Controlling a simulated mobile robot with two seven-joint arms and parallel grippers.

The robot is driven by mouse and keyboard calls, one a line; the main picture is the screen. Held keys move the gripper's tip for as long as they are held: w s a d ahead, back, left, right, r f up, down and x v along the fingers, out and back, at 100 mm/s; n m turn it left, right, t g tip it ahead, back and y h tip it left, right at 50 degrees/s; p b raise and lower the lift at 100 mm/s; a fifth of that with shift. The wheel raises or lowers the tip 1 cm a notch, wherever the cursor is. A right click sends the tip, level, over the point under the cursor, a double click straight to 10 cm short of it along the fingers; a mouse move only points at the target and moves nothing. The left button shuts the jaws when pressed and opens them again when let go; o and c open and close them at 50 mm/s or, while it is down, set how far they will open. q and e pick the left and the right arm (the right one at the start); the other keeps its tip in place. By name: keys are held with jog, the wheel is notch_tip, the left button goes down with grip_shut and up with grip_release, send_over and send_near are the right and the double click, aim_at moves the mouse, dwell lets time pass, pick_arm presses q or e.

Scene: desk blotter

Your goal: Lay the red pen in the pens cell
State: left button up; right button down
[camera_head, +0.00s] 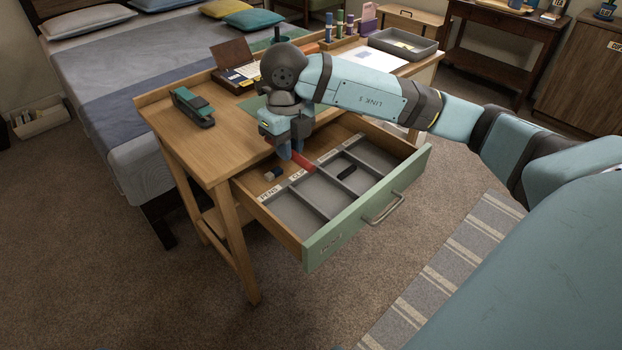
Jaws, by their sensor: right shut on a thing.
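My right gripper (291,152) is shut on the red pen (304,161) and holds it over the back of the open drawer (322,245). Only a short red length of the pen shows beside the fingers; the rest is hidden by the gripper. The pens cell (293,214) is the leftmost cell, with a PENS label at its back edge, and its visible floor looks empty. The gripper is behind this cell and slightly to its right. I cannot tell how high the pen is above the drawer. My left gripper is not in view.
A dark object (346,171) lies in a cell farther right. A green stapler (192,106) stands on the desk (160,104). Low dividers separate the cells. A grey tray (402,45) stands at the back right.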

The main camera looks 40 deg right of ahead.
jog(key=b, duration=0.2)
send_over(294, 221)
notch_tip(294, 221, down, 7)
notch_tip(294, 221, down, 7)
jog(key=shift+d+b, duration=0.1)
jog(key=shift+b, duration=1)
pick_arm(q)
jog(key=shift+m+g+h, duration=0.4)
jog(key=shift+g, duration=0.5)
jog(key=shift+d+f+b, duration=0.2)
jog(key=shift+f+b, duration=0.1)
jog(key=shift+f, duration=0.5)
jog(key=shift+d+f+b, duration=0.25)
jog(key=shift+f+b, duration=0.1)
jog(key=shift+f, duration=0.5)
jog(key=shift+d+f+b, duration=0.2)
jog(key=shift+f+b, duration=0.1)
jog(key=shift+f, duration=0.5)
pick_arm(e)
jog(key=shift+f, duration=3.15)
jog(key=shift+f, duration=0.15)
jog(key=c, duration=1.1)
grip_release()
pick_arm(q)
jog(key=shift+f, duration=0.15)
